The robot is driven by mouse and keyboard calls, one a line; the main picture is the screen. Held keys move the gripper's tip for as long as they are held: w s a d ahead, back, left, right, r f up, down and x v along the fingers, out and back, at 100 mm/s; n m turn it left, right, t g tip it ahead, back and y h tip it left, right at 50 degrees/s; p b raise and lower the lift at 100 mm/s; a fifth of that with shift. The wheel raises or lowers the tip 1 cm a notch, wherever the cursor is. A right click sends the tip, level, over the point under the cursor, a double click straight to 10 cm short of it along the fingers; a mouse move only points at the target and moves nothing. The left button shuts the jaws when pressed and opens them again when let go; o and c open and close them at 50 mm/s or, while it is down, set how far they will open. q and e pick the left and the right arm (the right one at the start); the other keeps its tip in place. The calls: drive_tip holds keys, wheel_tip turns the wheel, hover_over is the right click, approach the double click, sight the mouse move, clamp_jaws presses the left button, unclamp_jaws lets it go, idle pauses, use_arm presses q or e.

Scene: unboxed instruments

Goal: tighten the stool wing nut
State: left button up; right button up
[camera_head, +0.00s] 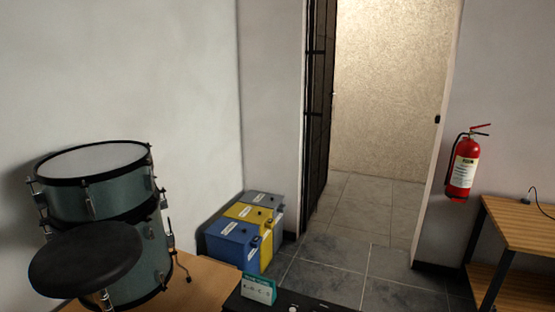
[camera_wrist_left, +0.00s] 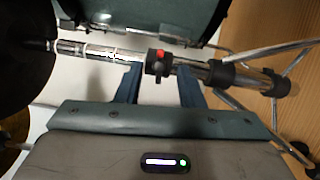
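The drum stool shows its round black seat (camera_head: 85,258) in the head view, in front of the drums. In the left wrist view the seat's dark edge (camera_wrist_left: 22,60) is at the left, and the chrome stool post (camera_wrist_left: 105,52) runs across to the right. A black collar (camera_wrist_left: 157,64) with a red mark sits on the post. The wing nut's shape is too small and dark to make out there. My left gripper (camera_wrist_left: 158,80) is open, with one blue finger on each side of the collar; contact cannot be told. My right gripper is in neither view.
Grey-green drums (camera_head: 105,185) stand close behind the stool. Blue and yellow labelled bins (camera_head: 240,235) stand by the wall. A wooden table (camera_head: 520,225) is at right; tiled floor (camera_head: 345,250) toward the doorway is clear.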

use_arm(q)
drive_tip(key=v, duration=0.5)
drive_tip(key=shift+s+d+p, duration=0.1)
drive_tip(key=shift+p, duration=0.25)
